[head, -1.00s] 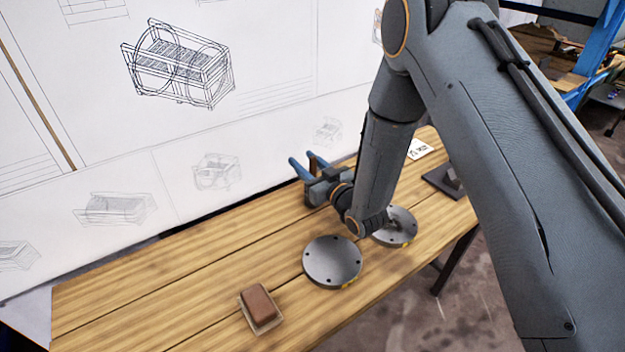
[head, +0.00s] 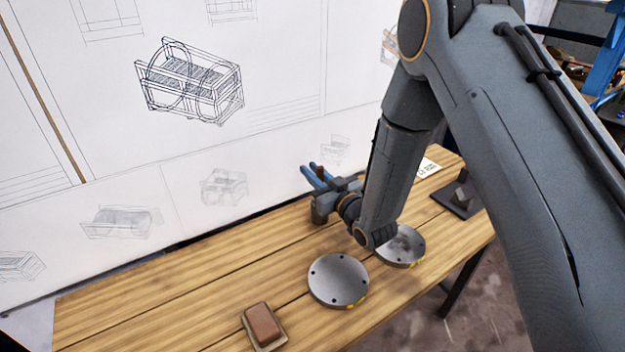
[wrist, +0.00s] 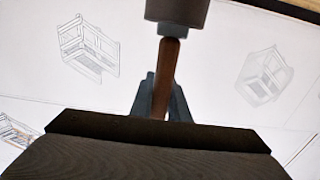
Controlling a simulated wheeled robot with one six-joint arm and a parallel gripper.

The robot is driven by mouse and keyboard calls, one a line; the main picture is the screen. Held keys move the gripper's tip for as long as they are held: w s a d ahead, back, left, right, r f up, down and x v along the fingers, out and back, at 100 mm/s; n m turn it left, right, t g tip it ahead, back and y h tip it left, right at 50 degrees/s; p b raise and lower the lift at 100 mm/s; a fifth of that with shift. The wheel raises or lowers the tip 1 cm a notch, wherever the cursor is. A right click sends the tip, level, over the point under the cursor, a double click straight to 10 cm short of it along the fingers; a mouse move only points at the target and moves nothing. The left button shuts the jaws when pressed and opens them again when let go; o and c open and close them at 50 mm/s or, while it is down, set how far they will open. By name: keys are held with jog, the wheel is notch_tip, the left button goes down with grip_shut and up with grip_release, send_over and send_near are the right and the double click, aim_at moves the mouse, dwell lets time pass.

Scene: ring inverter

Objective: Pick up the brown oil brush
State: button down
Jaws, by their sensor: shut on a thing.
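The brown oil brush shows in the wrist view as a slim brown handle (wrist: 166,75) with a grey, blunt cylinder at its upper end in the picture. My gripper (wrist: 163,98) is shut on the brown handle, one finger on each side. In the head view my gripper (head: 317,174) is over the back of the wooden table, near the white board, its blue fingers pointing up and left. Only a small brown bit of the brush (head: 322,171) shows there; the rest is hidden or too small to tell.
Two round grey metal discs (head: 338,281) (head: 404,246) lie on the wooden table (head: 200,285), close under my arm. A brown block on a small tray (head: 263,325) is at the front. A dark plate (head: 459,197) sits at the right end. The white board (head: 120,180) stands behind.

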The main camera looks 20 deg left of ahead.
notch_tip(320, 180, up, 8)
jog(key=shift+f+b, duration=0.25)
jog(key=shift+b, duration=0.15)
dwell(0.5)
